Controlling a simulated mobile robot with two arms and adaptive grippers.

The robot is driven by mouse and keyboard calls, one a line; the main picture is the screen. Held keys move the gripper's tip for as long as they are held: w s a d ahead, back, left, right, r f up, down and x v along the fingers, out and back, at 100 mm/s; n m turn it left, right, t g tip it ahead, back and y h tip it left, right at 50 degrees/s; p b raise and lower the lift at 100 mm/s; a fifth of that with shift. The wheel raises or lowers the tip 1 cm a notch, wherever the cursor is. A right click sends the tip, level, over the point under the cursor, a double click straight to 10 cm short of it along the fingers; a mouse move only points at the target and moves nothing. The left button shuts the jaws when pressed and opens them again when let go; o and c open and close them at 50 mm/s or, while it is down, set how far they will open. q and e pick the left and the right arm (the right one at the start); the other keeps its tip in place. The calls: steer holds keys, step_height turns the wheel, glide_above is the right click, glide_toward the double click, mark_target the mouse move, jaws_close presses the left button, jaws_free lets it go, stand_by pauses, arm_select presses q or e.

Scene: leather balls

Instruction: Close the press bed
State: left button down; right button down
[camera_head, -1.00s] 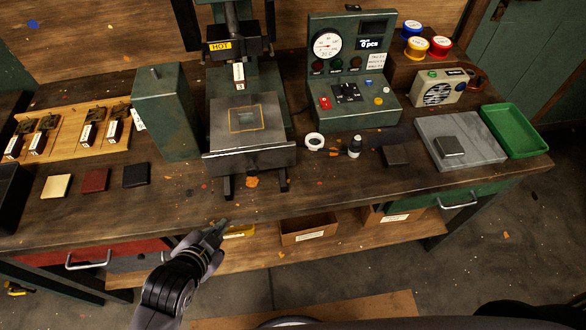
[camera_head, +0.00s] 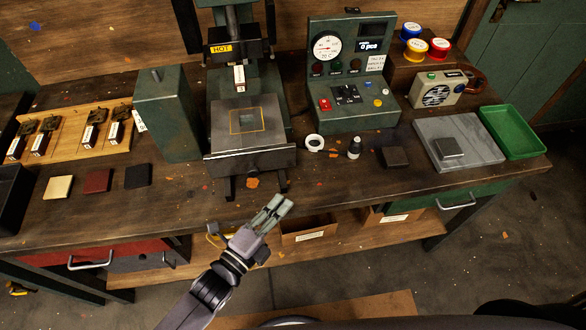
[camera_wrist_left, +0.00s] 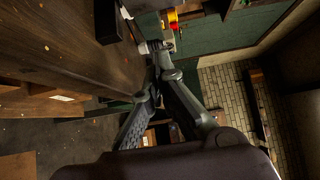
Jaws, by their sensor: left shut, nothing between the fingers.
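The press bed (camera_head: 222,125) is a flat grey plate, pulled out toward the front of the press (camera_head: 238,68), with a yellow outlined square on it. Its dark front edge (camera_head: 250,161) faces me. My left gripper (camera_head: 276,205) is shut and empty. It is in front of the bench edge, below and slightly right of the bed, apart from it. The left wrist view shows its fingers (camera_wrist_left: 158,50) meeting at the tips beside the bench. My right gripper is not in view.
A green control box (camera_head: 350,100) with a gauge stands right of the press. A white ring (camera_head: 314,142) and a small bottle (camera_head: 354,148) lie near the bed. A green block (camera_head: 167,115) stands left. Leather squares (camera_head: 97,181) lie at the front left.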

arm_select(q)
steer(key=p+x, duration=0.1)
steer(key=x, duration=0.5)
steer(key=shift+w+r, duration=0.15)
steer(key=shift+r, duration=0.05)
steer(key=w+p, duration=0.1)
steer(key=w, duration=0.2)
steer(key=shift+w+d+f, duration=0.1)
steer(key=shift+w+d, duration=0.1)
steer(key=shift+w+a+f+p, duration=0.1)
steer(key=shift+w+p, duration=0.2)
steer(key=shift+w, duration=0.2)
steer(key=shift+w+b, duration=0.3)
steer(key=shift+w, duration=0.05)
steer(key=w+b, duration=0.2)
steer(key=w, duration=0.2)
steer(key=w+b, duration=0.3)
steer(key=w, duration=0.2)
steer(key=w+a+b, duration=0.1)
steer(key=w+b, duration=0.2)
steer(key=w, duration=0.2)
steer(key=shift+a+f, duration=0.1)
steer(key=shift+w, duration=0.25)
steer(key=shift+a, duration=0.1)
